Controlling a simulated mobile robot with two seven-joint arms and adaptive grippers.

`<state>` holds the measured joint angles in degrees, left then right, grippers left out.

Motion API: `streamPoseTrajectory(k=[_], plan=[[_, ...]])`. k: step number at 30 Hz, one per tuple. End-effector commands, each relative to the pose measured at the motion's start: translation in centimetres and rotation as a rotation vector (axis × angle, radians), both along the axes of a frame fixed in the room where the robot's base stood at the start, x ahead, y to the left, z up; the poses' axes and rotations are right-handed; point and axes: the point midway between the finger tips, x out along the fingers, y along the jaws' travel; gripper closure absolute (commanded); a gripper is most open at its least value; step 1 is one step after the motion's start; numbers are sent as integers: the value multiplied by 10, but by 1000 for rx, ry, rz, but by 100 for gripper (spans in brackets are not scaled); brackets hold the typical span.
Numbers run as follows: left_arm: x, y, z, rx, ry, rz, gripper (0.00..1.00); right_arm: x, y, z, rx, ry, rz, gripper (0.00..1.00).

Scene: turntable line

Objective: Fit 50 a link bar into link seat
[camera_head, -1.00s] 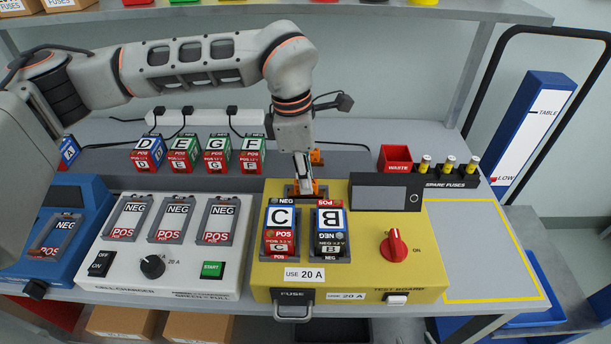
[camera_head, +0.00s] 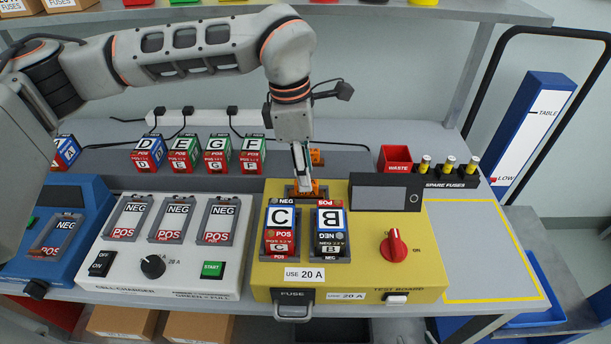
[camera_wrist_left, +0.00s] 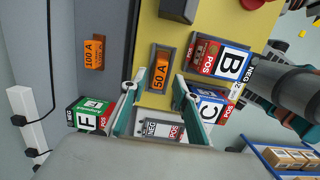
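The orange 50 A link bar (camera_wrist_left: 160,73) lies in the dark-framed link seat (camera_wrist_left: 152,87) at the back of the yellow test board (camera_head: 354,276). It looks flat and lined up with the seat's frame; whether it is fully down I cannot tell. My left gripper (camera_wrist_left: 156,88) is open above the seat, with one finger on each side of the bar and gaps between. In the head view my left gripper (camera_head: 302,184) hides much of the bar and seat. My right gripper is not in view.
An orange 100 A bar (camera_wrist_left: 93,52) lies on the grey table behind the board. Battery modules C (camera_head: 281,217) and B (camera_head: 329,219) stand in the board just in front of the seat. A dark display (camera_head: 385,194) is to the right. The yellow-outlined area (camera_head: 480,250) is clear.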

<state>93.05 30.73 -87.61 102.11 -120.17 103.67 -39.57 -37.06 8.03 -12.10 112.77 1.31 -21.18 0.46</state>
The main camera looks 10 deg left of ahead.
Motion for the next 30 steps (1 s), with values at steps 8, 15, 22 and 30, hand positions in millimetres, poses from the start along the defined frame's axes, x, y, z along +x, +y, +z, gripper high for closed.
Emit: streamPoseTrajectory(k=[8,15,22,30], plan=[[0,7,60,0,-4,0,70,-1,0,0,1,3,-1,60],[-2,11,92,0,-3,0,70,-1,0,-1,2,5,-1,60],[-3,12,98,-1,1,0,70,-1,1,0,2,5,-1,60],[-2,12,98,-1,0,0,70,-2,1,0,3,5,0,60]])
